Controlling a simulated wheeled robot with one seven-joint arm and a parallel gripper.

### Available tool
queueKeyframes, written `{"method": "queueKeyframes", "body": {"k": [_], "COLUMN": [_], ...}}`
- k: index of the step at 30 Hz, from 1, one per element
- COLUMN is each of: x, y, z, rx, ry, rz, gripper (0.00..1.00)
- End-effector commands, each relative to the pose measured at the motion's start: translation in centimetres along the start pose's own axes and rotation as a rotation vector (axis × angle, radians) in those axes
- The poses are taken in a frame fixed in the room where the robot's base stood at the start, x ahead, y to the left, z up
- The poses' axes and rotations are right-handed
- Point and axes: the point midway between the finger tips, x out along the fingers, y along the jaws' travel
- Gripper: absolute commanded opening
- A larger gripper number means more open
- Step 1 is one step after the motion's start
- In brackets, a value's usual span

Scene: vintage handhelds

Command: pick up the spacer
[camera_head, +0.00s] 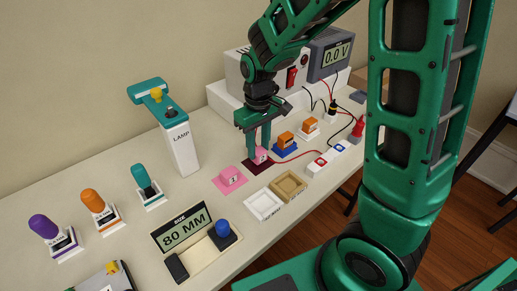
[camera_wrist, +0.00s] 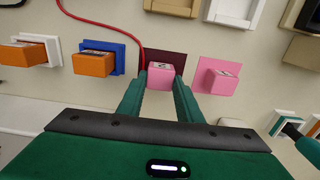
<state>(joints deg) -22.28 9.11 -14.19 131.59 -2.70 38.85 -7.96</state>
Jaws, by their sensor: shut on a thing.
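My gripper (camera_head: 260,152) points down over the dark maroon mat (camera_head: 254,168). It is shut on a pink block (camera_head: 262,156) with a dark mark on its top. In the wrist view this pink block (camera_wrist: 160,79) sits between the two green fingertips (camera_wrist: 160,84), in front of the maroon mat (camera_wrist: 177,57). Whether the block touches the mat or hangs just above it I cannot tell. A second pink block (camera_head: 229,175) stands on a pink mat (camera_head: 217,188) to the left; it also shows in the wrist view (camera_wrist: 221,81). No thing is clearly labelled as a spacer.
A white tray (camera_head: 252,213) and a tan tray (camera_head: 277,197) lie in front. A red cable (camera_head: 297,155) runs close to my gripper.

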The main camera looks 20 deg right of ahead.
Motion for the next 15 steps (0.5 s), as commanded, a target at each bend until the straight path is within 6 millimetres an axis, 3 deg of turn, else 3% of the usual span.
{"method": "queueKeyframes", "body": {"k": [5, 15], "x": [-3.1, -7.2], "y": [0.0, -7.3], "z": [-0.1, -0.3], "rx": [0.0, -0.006], "ry": [0.008, 0.003], "rz": [-0.001, -0.001], "gripper": [0.1, 0.1]}}
